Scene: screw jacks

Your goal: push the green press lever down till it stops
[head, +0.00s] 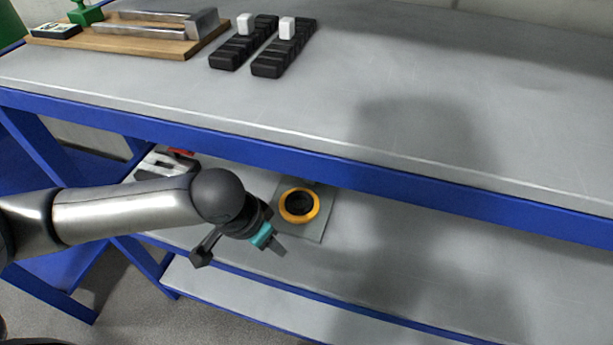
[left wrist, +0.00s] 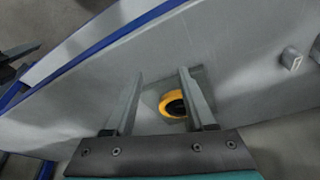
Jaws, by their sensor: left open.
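No clear press lever shows in either view. A small green piece (head: 85,13) stands at the top left of the head view, on a wooden board on the upper table; I cannot tell whether it is a lever. My left gripper (head: 277,246) is over the lower shelf, beside and in front of a yellow ring with a dark centre (head: 299,206) on a grey plate (head: 318,222). In the left wrist view the gripper (left wrist: 160,75) has its fingers apart with nothing between the tips; the yellow ring (left wrist: 172,104) shows beyond them. My right gripper is out of view.
The upper table's blue edge (head: 350,172) overhangs the shelf behind my left arm. A grey and red item (head: 165,163) lies on the shelf at left. Two black racks (head: 232,55) with white blocks stand on the upper table. The shelf's right side is clear.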

